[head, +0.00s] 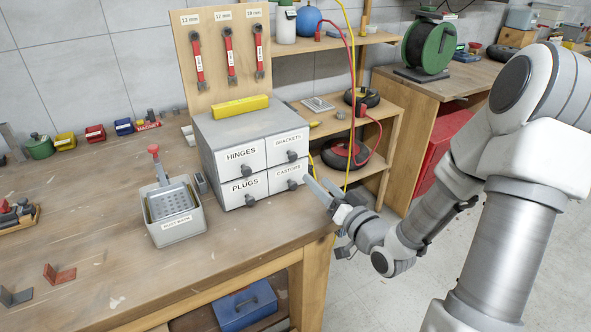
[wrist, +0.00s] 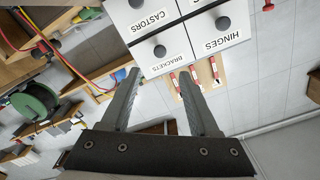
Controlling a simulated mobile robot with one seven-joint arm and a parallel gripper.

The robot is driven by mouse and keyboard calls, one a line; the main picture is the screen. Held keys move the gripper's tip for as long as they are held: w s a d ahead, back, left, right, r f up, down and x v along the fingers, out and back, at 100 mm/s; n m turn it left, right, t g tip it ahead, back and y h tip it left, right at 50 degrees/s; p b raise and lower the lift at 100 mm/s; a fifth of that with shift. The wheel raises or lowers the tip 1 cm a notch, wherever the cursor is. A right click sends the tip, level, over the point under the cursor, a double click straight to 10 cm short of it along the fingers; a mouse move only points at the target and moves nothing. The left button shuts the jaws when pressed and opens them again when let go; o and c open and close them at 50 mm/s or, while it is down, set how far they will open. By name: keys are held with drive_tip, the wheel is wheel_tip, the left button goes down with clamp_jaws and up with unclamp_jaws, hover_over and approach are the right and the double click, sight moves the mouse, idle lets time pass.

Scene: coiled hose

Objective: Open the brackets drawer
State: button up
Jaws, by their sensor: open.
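The drawer cabinet (head: 213,137) is a grey box on the workbench with white-fronted drawers, each with a dark round knob. The brackets drawer (head: 287,141) is the upper right one; it looks shut, flush with the others. Its knob (head: 292,156) is uncovered. My gripper (head: 320,187) is open and empty, to the right of the cabinet front and lower than the brackets knob. The wrist view is turned over: the brackets drawer (wrist: 180,52) and its knob (wrist: 160,51) lie just beyond my fingertips (wrist: 158,76), apart from them.
The hinges (head: 238,154), plugs (head: 241,187) and casters (head: 286,178) drawers are shut. A grey bin (head: 172,228) with a red-knobbed tool stands left of the cabinet. A yellow case (head: 241,106) lies on top. Hoses and shelving (head: 396,150) stand behind my gripper.

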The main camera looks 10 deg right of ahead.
sight(294, 158)
drive_tip(key=x, duration=1.2)
drive_tip(key=shift+s, duration=0.1)
clamp_jaws()
idle(1.0)
